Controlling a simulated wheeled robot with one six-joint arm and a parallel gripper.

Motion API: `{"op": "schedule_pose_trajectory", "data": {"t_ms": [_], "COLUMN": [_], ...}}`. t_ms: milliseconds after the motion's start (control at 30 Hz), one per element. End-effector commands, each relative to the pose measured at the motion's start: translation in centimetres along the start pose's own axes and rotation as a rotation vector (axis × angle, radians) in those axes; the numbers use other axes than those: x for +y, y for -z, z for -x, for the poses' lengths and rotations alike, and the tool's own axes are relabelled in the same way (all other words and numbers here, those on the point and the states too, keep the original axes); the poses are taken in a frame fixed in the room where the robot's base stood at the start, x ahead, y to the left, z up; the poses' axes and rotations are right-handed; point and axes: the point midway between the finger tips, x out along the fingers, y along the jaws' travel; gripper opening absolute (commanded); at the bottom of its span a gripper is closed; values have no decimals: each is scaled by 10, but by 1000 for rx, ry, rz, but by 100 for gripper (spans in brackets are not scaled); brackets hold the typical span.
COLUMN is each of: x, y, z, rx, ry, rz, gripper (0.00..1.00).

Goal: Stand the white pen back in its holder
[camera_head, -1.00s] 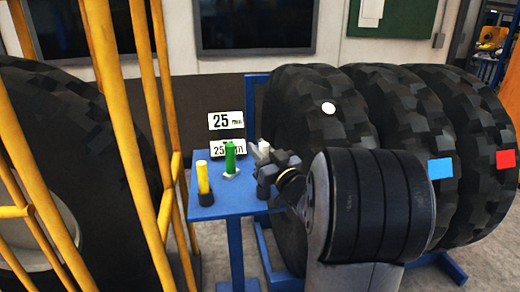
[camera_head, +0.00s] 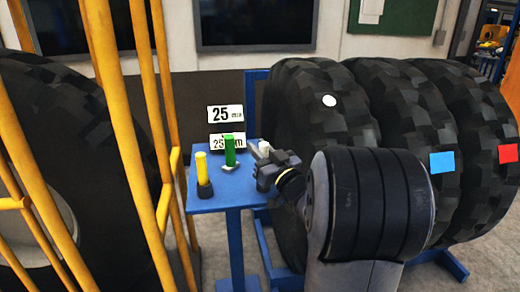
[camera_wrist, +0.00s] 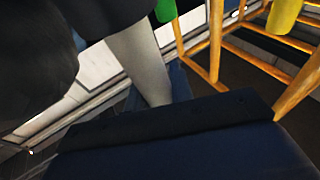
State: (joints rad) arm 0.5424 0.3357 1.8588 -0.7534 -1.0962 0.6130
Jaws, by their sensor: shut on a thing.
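The white pen (camera_head: 264,148) shows as a small pale piece just beyond my gripper (camera_head: 268,172), at the right edge of the blue table. My gripper is shut on it. In the wrist view the pen (camera_wrist: 143,65) is a pale grey cylinder, slanting down behind the dark jaw part at the bottom. The pen's lower end is hidden there. I cannot make out a holder for the white pen; my gripper covers that part of the table. I cannot tell whether the pen touches anything below.
On the blue table (camera_head: 228,198) stand a yellow pen (camera_head: 202,169) in a dark holder (camera_head: 205,190) and a green pen (camera_head: 229,150) on a pale base. Signs (camera_head: 225,114) stand behind. Yellow bars (camera_head: 150,200) rise at left; large tyres (camera_head: 315,110) stand at right.

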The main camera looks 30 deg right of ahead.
Motion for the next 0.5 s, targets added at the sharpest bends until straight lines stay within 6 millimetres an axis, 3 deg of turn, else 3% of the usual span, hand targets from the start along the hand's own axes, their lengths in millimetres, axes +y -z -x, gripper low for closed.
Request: {"op": "schedule_pose_trajectory", "data": {"t_ms": [300, 333, 500], "x": [0, 0, 0], "y": [-9, -9, -9], "z": [2, 2, 2], "rx": [0, 0, -2], "ry": [0, 0, 0], "rz": [0, 0, 0], "gripper": [0, 23, 36]}}
